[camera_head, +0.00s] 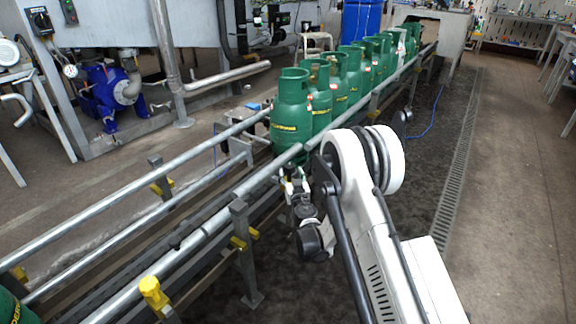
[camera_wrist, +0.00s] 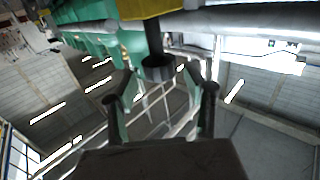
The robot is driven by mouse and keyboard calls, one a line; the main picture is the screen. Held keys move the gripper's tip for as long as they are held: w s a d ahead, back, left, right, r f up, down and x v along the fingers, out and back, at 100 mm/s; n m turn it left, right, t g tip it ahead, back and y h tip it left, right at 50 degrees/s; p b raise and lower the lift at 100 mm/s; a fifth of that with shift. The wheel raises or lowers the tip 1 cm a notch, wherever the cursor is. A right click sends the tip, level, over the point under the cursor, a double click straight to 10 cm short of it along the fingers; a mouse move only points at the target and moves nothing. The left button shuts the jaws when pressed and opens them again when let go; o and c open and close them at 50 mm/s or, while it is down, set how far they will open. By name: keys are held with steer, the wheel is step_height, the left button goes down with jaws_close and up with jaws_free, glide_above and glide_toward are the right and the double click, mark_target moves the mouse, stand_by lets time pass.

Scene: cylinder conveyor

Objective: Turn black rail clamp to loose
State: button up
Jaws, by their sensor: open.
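In the wrist view, a dark cylindrical knob or stem (camera_wrist: 157,64) hangs below a yellow bracket (camera_wrist: 150,8) on the metal rail (camera_wrist: 235,20). It looks like the black clamp, but its setting cannot be told. My gripper (camera_wrist: 163,90) is open, one finger on each side of this stem, and the fingers look apart from it. In the head view, my gripper (camera_head: 290,182) is small and partly hidden, just under the near rail (camera_head: 212,228) and close to the first green cylinder. The clamp itself is hidden there.
A row of green gas cylinders (camera_head: 292,110) stands between the conveyor rails. Another green cylinder (camera_head: 12,306) is at the lower left. Yellow clamps (camera_head: 154,292) and steel posts (camera_head: 243,250) line the near side. The floor (camera_head: 520,170) to the right is clear.

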mark_target(288, 163)
steer(key=b+x, duration=0.1)
steer(key=x, duration=0.6)
steer(key=shift+w+b, duration=0.1)
steer(key=shift+b, duration=0.25)
jaws_close()
steer(key=shift+f, duration=0.1)
stand_by(0.5)
